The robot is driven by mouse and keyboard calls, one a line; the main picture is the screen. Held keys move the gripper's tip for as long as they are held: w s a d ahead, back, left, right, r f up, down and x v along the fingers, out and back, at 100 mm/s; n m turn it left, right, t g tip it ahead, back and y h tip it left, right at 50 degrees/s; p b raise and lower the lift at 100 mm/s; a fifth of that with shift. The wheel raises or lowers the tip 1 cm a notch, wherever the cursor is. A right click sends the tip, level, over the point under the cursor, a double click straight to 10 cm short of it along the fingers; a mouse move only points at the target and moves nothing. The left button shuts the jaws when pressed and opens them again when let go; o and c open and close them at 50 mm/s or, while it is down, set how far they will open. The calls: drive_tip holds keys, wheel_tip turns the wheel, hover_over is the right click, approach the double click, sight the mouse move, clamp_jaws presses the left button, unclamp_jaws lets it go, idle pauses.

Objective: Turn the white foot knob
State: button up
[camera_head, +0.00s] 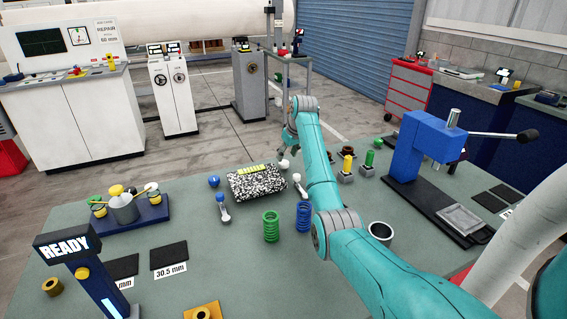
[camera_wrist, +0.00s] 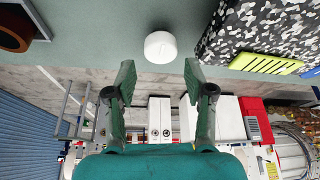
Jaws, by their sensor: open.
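The white foot knob (camera_wrist: 160,46) is a small, smooth round cap beside one corner of the speckled block (camera_wrist: 250,32). It also shows in the head view as a small white knob (camera_head: 284,164) just beyond the block's far right corner. My gripper (camera_wrist: 159,80) is open and empty, its two green fingers spread wide apart. In the wrist picture the knob lies between and above the fingertips, apart from both. In the head view my arm comes from the right and partly hides the gripper. The block (camera_head: 257,187) carries a yellow-green level vial (camera_head: 254,169).
A blue knob (camera_head: 213,181) is at the block's far left corner. Green (camera_head: 271,227) and blue (camera_head: 303,218) springs stand in front. A blue press (camera_head: 416,145) stands right.

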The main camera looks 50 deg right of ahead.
sight(284, 162)
drive_tip(key=shift+x, duration=2.85)
drive_tip(key=c, duration=0.8)
drive_tip(key=shift+c, duration=0.2)
drive_tip(key=shift+n, duration=0.3)
drive_tip(key=n+y, duration=0.2)
drive_tip(key=n, duration=0.3)
drive_tip(key=shift+n+y, duration=0.8)
drive_tip(key=shift+n, duration=1.4)
